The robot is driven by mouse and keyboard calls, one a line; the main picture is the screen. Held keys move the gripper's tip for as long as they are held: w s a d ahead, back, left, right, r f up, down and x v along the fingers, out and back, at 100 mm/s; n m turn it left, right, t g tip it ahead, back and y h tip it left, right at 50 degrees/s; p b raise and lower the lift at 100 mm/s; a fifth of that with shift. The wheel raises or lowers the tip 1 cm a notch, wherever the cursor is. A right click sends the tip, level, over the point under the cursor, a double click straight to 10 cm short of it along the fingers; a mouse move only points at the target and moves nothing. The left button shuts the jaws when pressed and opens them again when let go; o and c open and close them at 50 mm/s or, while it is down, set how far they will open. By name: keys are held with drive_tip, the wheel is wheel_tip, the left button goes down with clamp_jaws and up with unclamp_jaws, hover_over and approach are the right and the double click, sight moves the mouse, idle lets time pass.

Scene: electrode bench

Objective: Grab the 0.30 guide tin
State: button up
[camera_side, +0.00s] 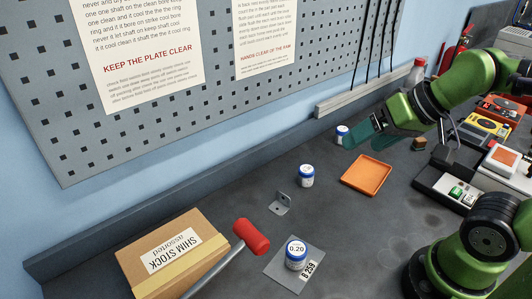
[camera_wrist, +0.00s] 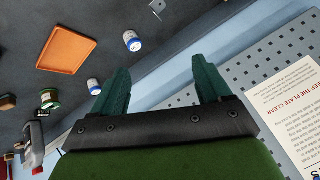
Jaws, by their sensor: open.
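Three white tins with blue lids show in the side view. The front tin (camera_side: 296,255) reads 0.20 and stands on a grey plate. The middle tin (camera_side: 306,176) stands left of the orange tray, and the far tin (camera_side: 342,134) stands close to my gripper. The labels of these last two are too small to read, so I cannot tell which is the 0.30 guide tin. In the wrist view they appear as the middle tin (camera_wrist: 131,41) and the far tin (camera_wrist: 94,87). My gripper (camera_side: 364,138) is open and empty above the bench; its teal fingers (camera_wrist: 163,70) hold nothing.
The orange tray (camera_side: 367,175) lies right of the middle tin. A metal bracket (camera_side: 280,204), a red-headed hammer (camera_side: 251,236) and a shim stock box (camera_side: 172,252) are nearer. A pegboard (camera_side: 220,60) rises behind. Equipment (camera_side: 487,125) crowds the right. Bare bench lies around the tins.

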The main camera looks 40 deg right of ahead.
drive_tip(key=n+g+h, duration=0.2)
drive_tip(key=n+g, duration=0.5)
drive_tip(key=n, duration=0.3)
hover_over(305, 169)
wheel_tip(305, 169, down, 7)
drive_tip(key=f, duration=1)
drive_tip(key=shift+s+d+f, duration=0.15)
drive_tip(key=shift+s+f, duration=0.15)
drive_tip(key=shift+w+f, duration=0.15)
drive_tip(key=shift+f, duration=1.3)
drive_tip(key=shift+w+f, duration=0.15)
drive_tip(key=shift+f, duration=1.25)
drive_tip(key=c, duration=1.2)
